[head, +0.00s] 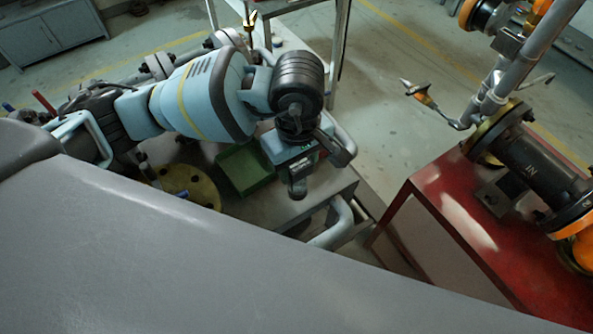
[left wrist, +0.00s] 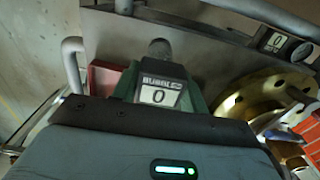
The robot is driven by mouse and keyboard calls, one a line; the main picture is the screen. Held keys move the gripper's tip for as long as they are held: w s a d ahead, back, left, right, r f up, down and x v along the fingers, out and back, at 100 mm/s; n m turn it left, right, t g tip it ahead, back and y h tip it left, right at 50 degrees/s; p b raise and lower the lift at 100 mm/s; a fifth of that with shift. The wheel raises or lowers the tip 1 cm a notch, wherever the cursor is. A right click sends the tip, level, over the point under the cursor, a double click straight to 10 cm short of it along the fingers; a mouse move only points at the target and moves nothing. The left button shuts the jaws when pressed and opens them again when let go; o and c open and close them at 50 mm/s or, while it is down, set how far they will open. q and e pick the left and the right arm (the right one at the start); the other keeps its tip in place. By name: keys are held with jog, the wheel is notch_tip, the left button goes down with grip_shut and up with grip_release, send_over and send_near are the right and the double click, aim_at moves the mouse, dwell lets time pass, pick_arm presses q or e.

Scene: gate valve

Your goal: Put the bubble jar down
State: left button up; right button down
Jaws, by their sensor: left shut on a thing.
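The bubble jar (head: 300,168) is a small dark green and black thing with a pale label, at the end of my left arm in the head view. In the left wrist view its label, reading "BUBBLE" and "0" (left wrist: 160,95), faces the camera. My left gripper (head: 301,158) is shut on the jar, over the grey bench (head: 335,187) near its right edge. The fingertips are largely hidden in both views. I cannot tell whether the jar's base touches the bench. My right gripper is not in view.
A bent pipe handle (head: 335,222) is at the bench's edge. A red stand (head: 440,205) with a valve (head: 530,165) is at the right.

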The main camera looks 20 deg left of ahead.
pick_arm(q)
jog(key=shift+w+a+f, duration=0.15)
jog(key=shift+f, duration=1.6)
jog(key=shift+f, duration=0.2)
jog(key=o, duration=1.2)
jog(key=shift+o, duration=0.2)
jog(key=shift+r, duration=0.2)
notch_tip(320, 180, up, 12)
jog(key=shift+r, duration=0.1)
